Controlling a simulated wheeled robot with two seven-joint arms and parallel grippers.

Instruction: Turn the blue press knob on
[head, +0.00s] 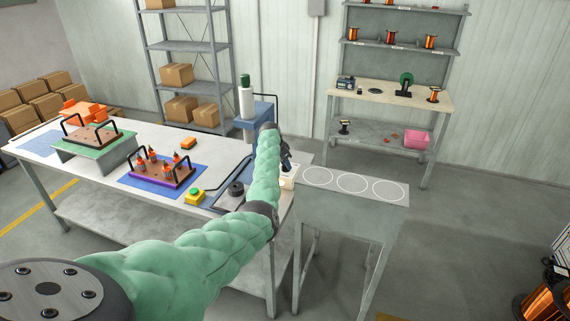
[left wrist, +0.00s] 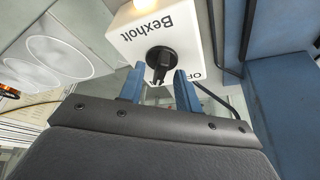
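A white control box (left wrist: 185,30) marked "Bexholt" fills the upper middle of the left wrist view. Its black rotary knob (left wrist: 159,62) sits on the face, with part of an "OF…" label to its right. A pale, bright round part (left wrist: 152,4) shows at the box's top edge. My left gripper (left wrist: 160,80) is open, its two blue fingers apart on either side of the knob's lower end. I cannot tell whether they touch it. In the head view, the box (head: 287,184) is partly hidden behind my left arm, at the bench's right end. My right gripper is not in view.
The blue press (head: 256,112) stands behind my arm; its blue body (left wrist: 285,100) fills the wrist view's right side. A grey side table (head: 352,206) with white circles stands to the right.

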